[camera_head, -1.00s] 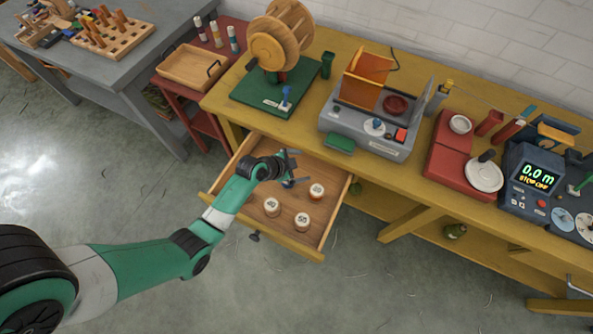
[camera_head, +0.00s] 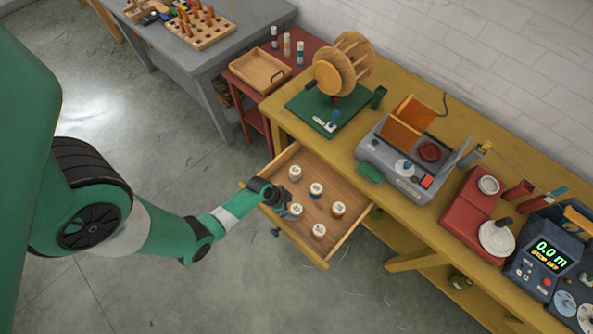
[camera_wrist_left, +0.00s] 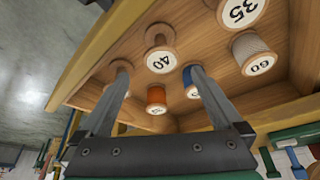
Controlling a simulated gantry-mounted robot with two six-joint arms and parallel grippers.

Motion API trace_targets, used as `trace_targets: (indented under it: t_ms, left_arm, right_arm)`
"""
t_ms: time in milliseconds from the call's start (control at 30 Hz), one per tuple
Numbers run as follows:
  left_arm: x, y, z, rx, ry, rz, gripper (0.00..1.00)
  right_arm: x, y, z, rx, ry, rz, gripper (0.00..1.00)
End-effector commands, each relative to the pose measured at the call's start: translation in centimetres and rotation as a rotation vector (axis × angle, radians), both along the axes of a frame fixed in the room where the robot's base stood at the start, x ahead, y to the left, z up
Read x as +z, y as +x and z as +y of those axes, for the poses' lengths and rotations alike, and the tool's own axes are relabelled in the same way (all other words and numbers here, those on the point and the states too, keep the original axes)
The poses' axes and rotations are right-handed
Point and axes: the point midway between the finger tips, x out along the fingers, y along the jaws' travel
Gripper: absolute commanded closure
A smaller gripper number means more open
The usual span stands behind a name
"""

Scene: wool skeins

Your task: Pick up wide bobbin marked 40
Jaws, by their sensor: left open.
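The bobbin marked 40 (camera_wrist_left: 160,61) has a pale round wooden end with the number on it. In the left wrist view it shows between the two fingertips. I cannot tell its distance from them. My left gripper (camera_wrist_left: 158,73) is open, with nothing held between its fingers. In the head view the left gripper (camera_head: 287,209) is at the front left of the open drawer (camera_head: 297,246), right beside a bobbin (camera_head: 295,210). The numbers are too small to read surely there. My right gripper is not in view.
Other bobbins stand close by in the drawer: one marked 35 (camera_wrist_left: 240,11), one marked 60 (camera_wrist_left: 260,62), an orange-wound one (camera_wrist_left: 156,97) and a partly hidden blue one (camera_wrist_left: 189,78). The drawer's wooden walls and the yellow bench (camera_head: 440,207) border the space.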

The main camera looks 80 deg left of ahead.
Motion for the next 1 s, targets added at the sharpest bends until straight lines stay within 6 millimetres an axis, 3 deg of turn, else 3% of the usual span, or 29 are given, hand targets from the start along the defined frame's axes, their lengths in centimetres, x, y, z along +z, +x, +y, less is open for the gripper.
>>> trace_targets:
  t_ms: [33, 267, 600, 867, 1000]
  left_arm:
    - [-1.5, 0.3, 0.0, -0.001, 0.0, -0.001, 0.0]
    - [-1.7, 0.7, 0.0, 0.0, 0.0, -0.001, 0.0]
    - [-6.4, 2.4, 0.1, -0.001, -0.001, 0.0, 0.0]
    - [-6.3, 2.6, 0.1, 0.0, 0.0, 0.0, 0.0]
    - [-6.3, 2.6, 0.1, 0.0, 0.0, 0.0, 0.23]
  right_arm:
    - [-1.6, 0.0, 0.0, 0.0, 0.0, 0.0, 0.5]
    - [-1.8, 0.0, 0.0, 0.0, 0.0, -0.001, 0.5]
    - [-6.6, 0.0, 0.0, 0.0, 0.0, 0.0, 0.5]
    - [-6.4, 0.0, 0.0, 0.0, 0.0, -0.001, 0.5]
    - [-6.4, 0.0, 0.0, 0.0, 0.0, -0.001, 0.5]
